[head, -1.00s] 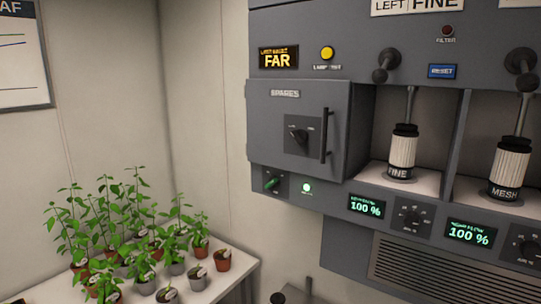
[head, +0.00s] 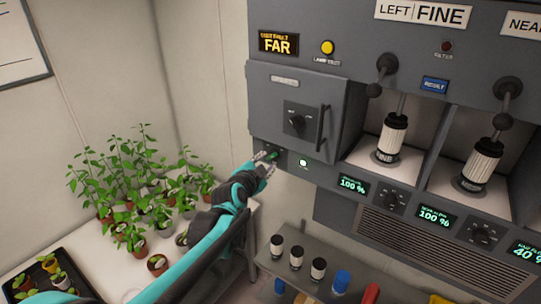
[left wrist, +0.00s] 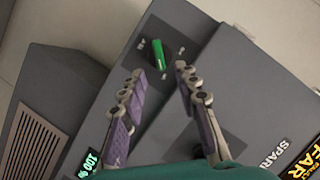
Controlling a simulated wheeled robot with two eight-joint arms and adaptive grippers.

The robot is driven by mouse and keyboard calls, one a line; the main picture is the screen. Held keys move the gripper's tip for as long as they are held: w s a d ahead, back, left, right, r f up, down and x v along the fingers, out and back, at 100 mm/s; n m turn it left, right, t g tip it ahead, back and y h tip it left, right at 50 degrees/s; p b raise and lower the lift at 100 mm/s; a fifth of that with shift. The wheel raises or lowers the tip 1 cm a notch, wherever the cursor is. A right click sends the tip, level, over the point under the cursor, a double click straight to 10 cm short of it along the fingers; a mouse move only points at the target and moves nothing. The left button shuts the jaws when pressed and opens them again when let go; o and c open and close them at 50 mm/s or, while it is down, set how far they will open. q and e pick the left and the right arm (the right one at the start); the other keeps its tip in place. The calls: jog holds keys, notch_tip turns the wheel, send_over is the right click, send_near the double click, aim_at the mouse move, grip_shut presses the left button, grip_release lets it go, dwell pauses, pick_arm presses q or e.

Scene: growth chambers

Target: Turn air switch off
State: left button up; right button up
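The air switch is a small green lever (left wrist: 158,54) on a dark plate on the grey cabinet's lower left, below the SPARES door. In the head view the green switch (head: 272,155) is partly covered by my left gripper (head: 266,160). My left gripper (left wrist: 160,95) is open in the left wrist view, its two fingers apart with the switch just beyond the gap between the tips. I cannot tell whether a finger touches the plate. My right gripper is not in view.
The SPARES door (head: 296,114) with its vertical handle is closed above the switch. Dials and 100 % displays (head: 353,186) line the panel to the right. Potted plants (head: 140,190) stand on a white table at left; a grey shelf (head: 330,283) holds several canisters below.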

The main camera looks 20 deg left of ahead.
aim_at(271, 157)
pick_arm(q)
jog(key=x, duration=0.5)
jog(key=shift+w, duration=0.15)
grip_shut()
